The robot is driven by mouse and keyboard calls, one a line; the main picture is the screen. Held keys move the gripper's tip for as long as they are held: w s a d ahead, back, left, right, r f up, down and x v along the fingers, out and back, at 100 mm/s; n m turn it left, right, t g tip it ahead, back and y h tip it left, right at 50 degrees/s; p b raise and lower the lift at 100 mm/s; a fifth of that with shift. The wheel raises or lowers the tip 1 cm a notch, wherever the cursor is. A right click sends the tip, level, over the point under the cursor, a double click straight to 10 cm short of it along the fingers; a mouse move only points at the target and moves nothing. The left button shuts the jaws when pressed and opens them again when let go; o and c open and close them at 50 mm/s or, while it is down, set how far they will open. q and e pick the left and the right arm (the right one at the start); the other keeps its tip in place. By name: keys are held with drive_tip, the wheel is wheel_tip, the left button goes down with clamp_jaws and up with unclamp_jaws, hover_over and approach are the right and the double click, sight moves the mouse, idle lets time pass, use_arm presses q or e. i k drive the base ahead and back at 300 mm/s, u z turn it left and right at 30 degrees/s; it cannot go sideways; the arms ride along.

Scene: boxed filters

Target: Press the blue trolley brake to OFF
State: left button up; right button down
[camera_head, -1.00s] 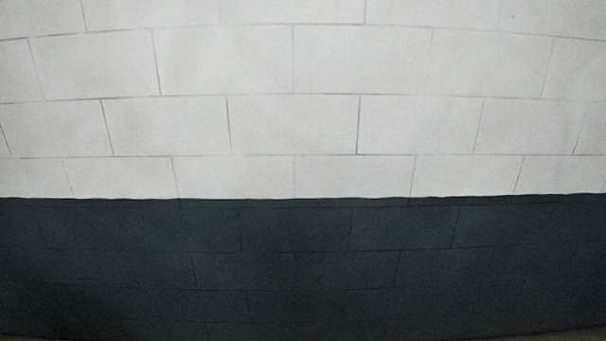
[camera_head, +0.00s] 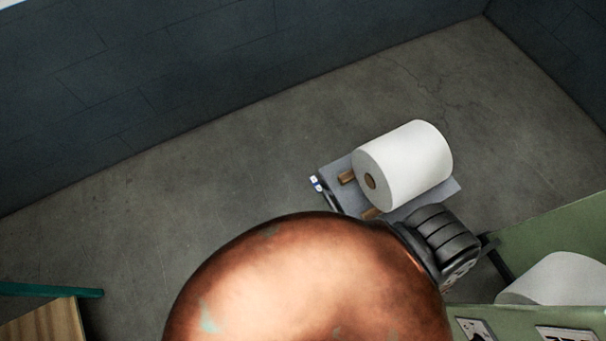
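A low grey trolley (camera_head: 346,203) stands on the floor in the head view, bearing a large white roll (camera_head: 415,160) on wooden strips. A small blue-and-white piece (camera_head: 316,183) is at the trolley's left edge. It may be the brake, but it is too small to tell its setting. A large rounded copper-coloured shape with a black ribbed part covers the near side of the trolley. Neither of my grippers shows.
A green unit (camera_head: 555,222) with another white roll (camera_head: 560,279) stands at the lower right. A teal-edged wooden surface (camera_head: 45,325) is at the lower left. Bare grey floor (camera_head: 190,190) lies left of the trolley, with dark walls (camera_head: 200,70) behind.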

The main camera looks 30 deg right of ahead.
sight(314, 181)
drive_tip(key=u, duration=0.45)
drive_tip(key=k, duration=0.5)
drive_tip(key=z, duration=0.15)
drive_tip(key=i, duration=0.5)
drive_tip(key=z, duration=1)
drive_tip(key=i, duration=0.65)
drive_tip(key=z, duration=0.15)
